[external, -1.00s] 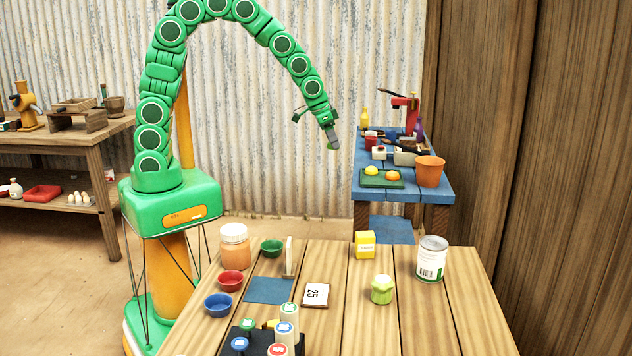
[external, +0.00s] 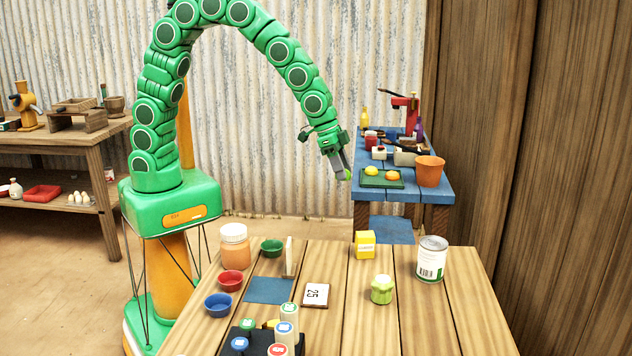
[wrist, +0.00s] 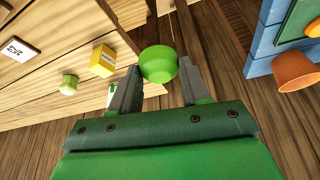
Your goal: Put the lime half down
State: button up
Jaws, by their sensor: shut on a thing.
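The lime half (wrist: 159,63) is a round green piece between my two grey fingertips in the wrist view. My gripper (wrist: 160,75) is shut on it. In the external view my gripper (external: 342,166) hangs in the air by the left end of the blue table, with the lime half (external: 348,175) showing as a small green spot at its tips. The green board (external: 381,185) on the blue table lies just right of it in the picture, bearing a yellow fruit half (external: 372,171) and an orange one (external: 393,175).
An orange bucket (external: 430,171) stands at the front of the blue table (external: 438,193), with a red press (external: 406,107) behind. The near wooden table (external: 432,315) holds a yellow box (external: 365,243), a light green jar (external: 382,289), a can (external: 432,259) and bowls.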

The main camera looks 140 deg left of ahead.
jog(key=w+d+f+m+h, duration=0.1)
jog(key=w+d+m, duration=0.35)
jog(key=d, duration=0.75)
jog(key=w+d+m+h, duration=0.1)
jog(key=w+d, duration=0.6)
jog(key=d, duration=0.5)
jog(key=w+d+f+m+h, duration=0.1)
jog(key=w+d+m, duration=0.3)
jog(key=d, duration=0.8)
jog(key=n+t, duration=0.1)
jog(key=n, duration=0.1)
send_near(315, 334)
jog(key=shift+w+d+f+m, duration=0.25)
jog(key=shift+w+f+m, duration=0.1)
jog(key=shift+w+f, duration=0.9)
jog(key=shift+w, duration=0.05)
jog(key=shift+f, duration=1.55)
jog(key=shift+f, duration=0.1)
jog(key=o, duration=1.1)
